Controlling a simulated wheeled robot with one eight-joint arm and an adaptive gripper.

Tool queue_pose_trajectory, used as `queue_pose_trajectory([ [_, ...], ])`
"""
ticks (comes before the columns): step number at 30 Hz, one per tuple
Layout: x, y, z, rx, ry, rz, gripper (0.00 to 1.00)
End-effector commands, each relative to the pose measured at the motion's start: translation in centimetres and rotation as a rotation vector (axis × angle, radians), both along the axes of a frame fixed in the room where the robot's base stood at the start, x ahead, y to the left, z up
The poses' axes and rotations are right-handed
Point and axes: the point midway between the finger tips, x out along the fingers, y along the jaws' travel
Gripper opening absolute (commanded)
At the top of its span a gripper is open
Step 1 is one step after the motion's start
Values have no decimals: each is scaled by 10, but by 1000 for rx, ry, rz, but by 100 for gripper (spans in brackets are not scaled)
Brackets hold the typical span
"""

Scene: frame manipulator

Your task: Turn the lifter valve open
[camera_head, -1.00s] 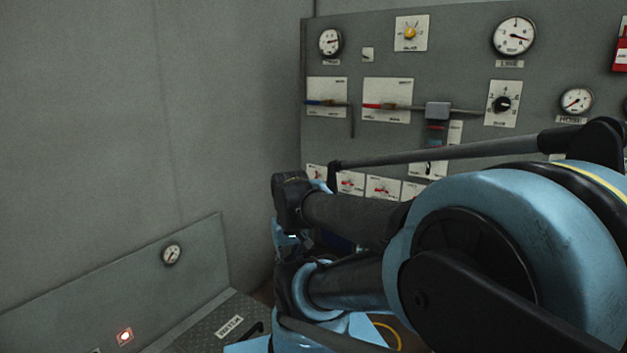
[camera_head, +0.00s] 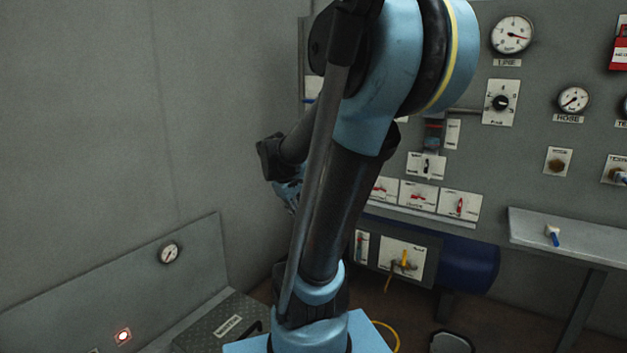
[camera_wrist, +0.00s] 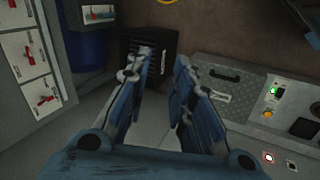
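In the head view the gripper (camera_head: 289,190) is mostly hidden behind my arm, left of the panel. A row of small red-handled valves on white plates (camera_head: 417,196) is on the grey panel; the row also shows at the left edge of the wrist view (camera_wrist: 43,99), apart from the fingers. A yellow-handled valve (camera_head: 405,263) sits lower on a white plate. The labels are too small to tell which one is the lifter valve.
A blue tank (camera_head: 470,264) lies under the panel, and a grey shelf (camera_head: 570,232) juts out at the right. A low chequered box (camera_head: 222,322) and a sloped panel with a gauge (camera_head: 168,253) stand at the left. A black slatted box (camera_wrist: 150,42) is beyond the fingers.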

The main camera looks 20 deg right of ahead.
Motion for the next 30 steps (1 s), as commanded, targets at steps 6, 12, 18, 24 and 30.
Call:
queue_pose_trajectory([
  [6,63,-25,17,-172,40,129,22],
  [12,121,-45,26,-331,90,243,22],
  [18,178,-61,30,-492,154,351,22],
  [24,234,-74,27,-652,231,452,22],
  [30,287,-84,18,-811,323,545,22],
])
